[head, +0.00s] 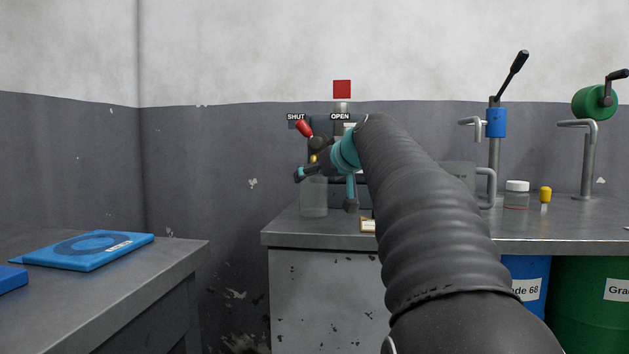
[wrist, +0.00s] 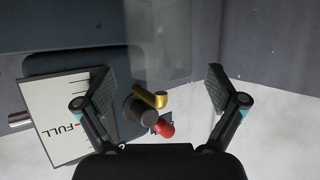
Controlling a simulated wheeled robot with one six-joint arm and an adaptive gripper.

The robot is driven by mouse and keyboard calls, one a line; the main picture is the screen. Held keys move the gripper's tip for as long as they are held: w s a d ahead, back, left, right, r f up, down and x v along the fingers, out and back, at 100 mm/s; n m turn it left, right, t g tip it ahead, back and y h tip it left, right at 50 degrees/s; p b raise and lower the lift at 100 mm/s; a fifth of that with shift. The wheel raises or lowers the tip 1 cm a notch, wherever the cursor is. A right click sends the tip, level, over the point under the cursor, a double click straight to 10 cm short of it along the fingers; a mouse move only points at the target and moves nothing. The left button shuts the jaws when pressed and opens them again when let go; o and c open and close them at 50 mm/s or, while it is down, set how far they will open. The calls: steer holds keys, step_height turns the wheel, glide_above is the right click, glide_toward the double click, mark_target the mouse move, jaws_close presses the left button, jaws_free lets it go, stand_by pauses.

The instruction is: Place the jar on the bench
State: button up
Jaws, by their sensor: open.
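A clear, lidless-looking jar (head: 314,198) appears to stand upright on the left end of the bench (head: 320,236). It shows as a faint translucent shape in the wrist view (wrist: 160,35), ahead of my fingertips. My gripper (head: 325,187) is open, with one finger over the jar's top and the other to its right in the head view. In the wrist view my gripper (wrist: 158,84) has nothing clasped between its spread fingers. Whether a finger touches the jar cannot be told.
A red-handled valve (head: 305,129) with SHUT and OPEN labels is behind my gripper. A white-lidded jar (head: 517,195) and a yellow item (head: 545,194) stand farther right. A hand pump (head: 496,122) rises behind. A blue binder (head: 85,250) lies on the left table (head: 165,270).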

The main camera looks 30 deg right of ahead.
steer(key=v, duration=0.9)
steer(key=s+a+f+g, duration=0.2)
steer(key=s+a+f, duration=0.4)
steer(key=f, duration=0.3)
steer(key=s+a+f+g, duration=0.2)
steer(key=s+a+f, duration=0.4)
steer(key=f, duration=0.4)
steer(key=s+a+f+g, duration=0.2)
steer(key=s+a+f, duration=0.35)
steer(key=f, duration=0.35)
steer(key=s+a+f+g, duration=0.2)
steer(key=s+f, duration=0.7)
steer(key=f, duration=0.3)
steer(key=shift+s+r, duration=0.1)
